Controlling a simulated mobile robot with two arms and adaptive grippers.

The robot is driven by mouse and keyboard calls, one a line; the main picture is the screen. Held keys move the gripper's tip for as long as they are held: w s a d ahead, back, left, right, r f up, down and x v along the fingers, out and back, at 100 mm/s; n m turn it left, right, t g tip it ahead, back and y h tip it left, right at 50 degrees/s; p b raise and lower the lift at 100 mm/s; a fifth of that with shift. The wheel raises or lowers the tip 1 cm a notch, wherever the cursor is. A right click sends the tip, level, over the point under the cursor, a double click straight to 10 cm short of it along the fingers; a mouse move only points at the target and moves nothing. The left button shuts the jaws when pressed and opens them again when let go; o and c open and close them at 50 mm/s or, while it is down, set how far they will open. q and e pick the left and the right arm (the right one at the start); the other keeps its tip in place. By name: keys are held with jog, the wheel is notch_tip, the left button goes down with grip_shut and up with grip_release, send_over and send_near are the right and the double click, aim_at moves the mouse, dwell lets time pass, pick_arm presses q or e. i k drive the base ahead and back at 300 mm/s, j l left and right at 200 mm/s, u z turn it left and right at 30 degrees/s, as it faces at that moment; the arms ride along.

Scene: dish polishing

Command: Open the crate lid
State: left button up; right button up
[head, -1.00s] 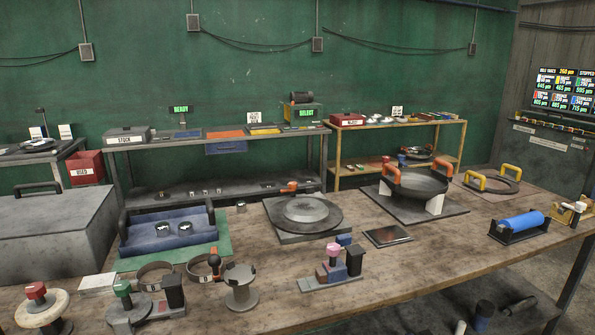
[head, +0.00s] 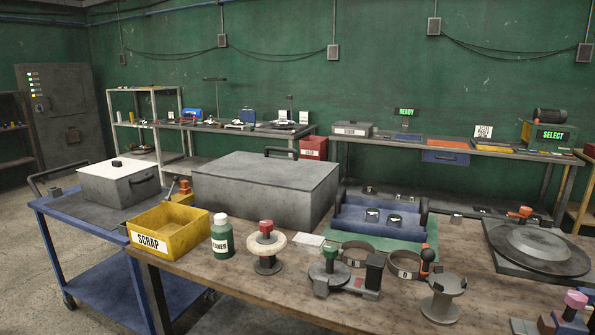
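Two lidded grey boxes are in the head view, and I cannot tell which is the crate. Neither of my grippers is in view, and the insides of both boxes are hidden.
A yellow scrap bin (head: 168,232) and a green bottle (head: 222,238) stand at the table's left end. A blue tray (head: 375,230) and several polishing fixtures stand right of the larger box. Open floor (head: 28,262) lies left of the blue cart (head: 85,238).

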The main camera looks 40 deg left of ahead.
aim_at(296, 173)
jog(key=u, duration=1.35)
